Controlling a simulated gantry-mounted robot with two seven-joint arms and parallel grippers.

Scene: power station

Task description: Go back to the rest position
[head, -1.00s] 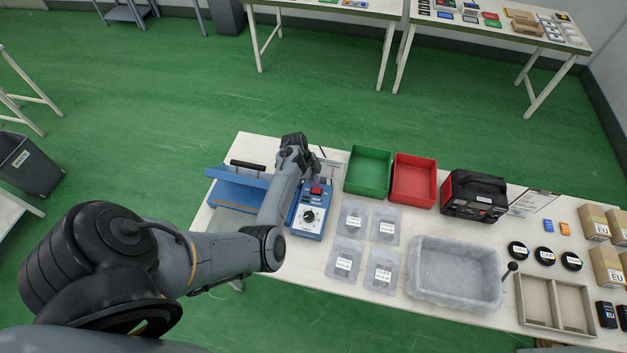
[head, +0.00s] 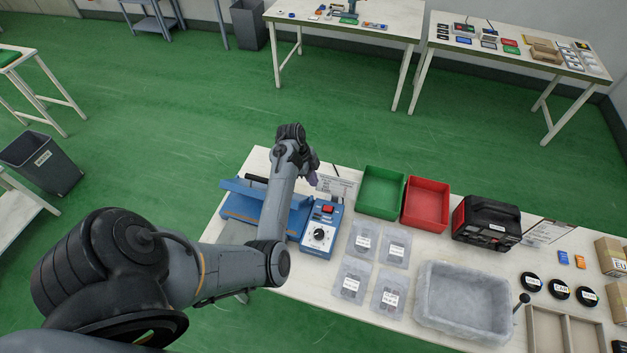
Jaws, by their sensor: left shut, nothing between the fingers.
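My left arm comes in from the lower left and reaches over the blue sealing machine (head: 238,207) on the white table. My left gripper (head: 313,178) is at the far end of the arm, mostly hidden behind the wrist; only a small purplish tip shows. It is shut and empty, raised above the back of the blue control box (head: 322,230) with its red switch and dial. My right gripper is not in view.
On the table stand a green bin (head: 381,193), a red bin (head: 427,204), a black-red device (head: 486,222), several clear bags (head: 363,243), a grey tray (head: 464,298) and a beige divided box (head: 566,330). Green floor lies clear behind the table.

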